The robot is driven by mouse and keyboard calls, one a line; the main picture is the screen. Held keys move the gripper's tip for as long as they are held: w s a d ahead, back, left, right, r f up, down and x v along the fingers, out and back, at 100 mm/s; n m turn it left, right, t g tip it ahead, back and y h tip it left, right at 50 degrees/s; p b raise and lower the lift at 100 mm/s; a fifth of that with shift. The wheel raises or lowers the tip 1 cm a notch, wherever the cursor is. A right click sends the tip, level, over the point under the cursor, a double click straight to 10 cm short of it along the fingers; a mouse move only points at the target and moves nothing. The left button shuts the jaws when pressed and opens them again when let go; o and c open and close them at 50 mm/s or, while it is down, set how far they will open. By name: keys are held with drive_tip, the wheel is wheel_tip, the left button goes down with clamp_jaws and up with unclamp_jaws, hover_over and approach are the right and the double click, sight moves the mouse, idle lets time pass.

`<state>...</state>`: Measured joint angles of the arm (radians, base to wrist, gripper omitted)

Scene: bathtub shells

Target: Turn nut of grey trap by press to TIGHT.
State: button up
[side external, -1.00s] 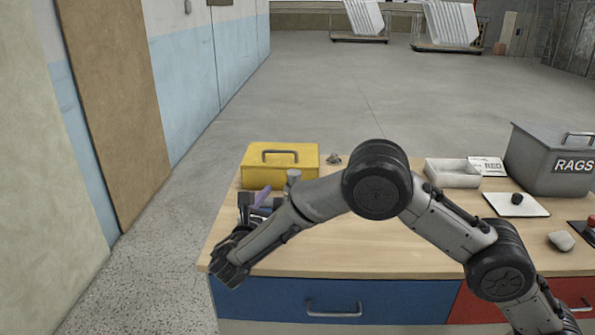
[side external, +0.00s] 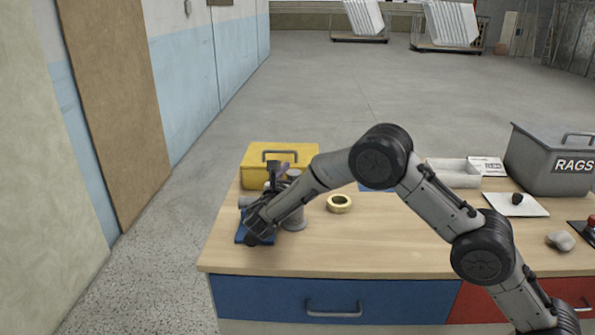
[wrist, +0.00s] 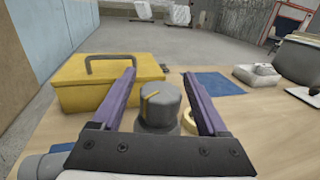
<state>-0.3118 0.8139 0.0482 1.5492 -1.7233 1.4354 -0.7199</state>
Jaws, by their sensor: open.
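A grey upright cylindrical part (side external: 294,217) with a wider foot stands at the left of the bench, partly behind my arm in the side external view. In the wrist view a grey round cap (wrist: 160,103) with a yellow line on top shows between and beyond my fingers; it appears to be the nut of the grey trap. My gripper (wrist: 158,72) is open, its two purple fingers apart on either side of the cap in the picture. I cannot tell whether they touch it. In the side external view, my gripper (side external: 280,168) is partly hidden by its own wrist. No TIGHT mark is readable.
A yellow toolbox (side external: 254,156) stands close behind. A tape roll (side external: 340,203) lies to the right, with a blue cloth (wrist: 214,83) beyond it. A white tray (side external: 455,173) and grey RAGS bin (side external: 548,160) stand further right. The bench's front middle is clear.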

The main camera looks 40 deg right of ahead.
drive_tip(key=shift+d, duration=0.15)
drive_tip(key=shift+c, duration=0.3)
clamp_jaws()
drive_tip(key=shift+w+n+t+y, duration=0.1)
drive_tip(key=shift+n+t+y, duration=0.3)
drive_tip(key=shift+t, duration=0.1)
drive_tip(key=n+t+y, duration=0.2)
drive_tip(key=t, duration=0.1)
drive_tip(key=n+t+y, duration=0.1)
drive_tip(key=y, duration=0.1)
drive_tip(key=shift+w+a+n, duration=0.3)
drive_tip(key=shift+n, duration=0.1)
drive_tip(key=shift+w+a+n+t+y, duration=0.1)
drive_tip(key=shift+a+n+t+y, duration=0.1)
drive_tip(key=shift+n+t+y, duration=0.7)
drive_tip(key=shift+w+a+n+t+y, duration=0.25)
drive_tip(key=shift+n+y, duration=0.45)
drive_tip(key=shift+y, duration=0.6)
drive_tip(key=shift+a+n+t+y, duration=0.15)
drive_tip(key=shift+n+t+y, duration=0.6)
drive_tip(key=shift+y, duration=0.35)
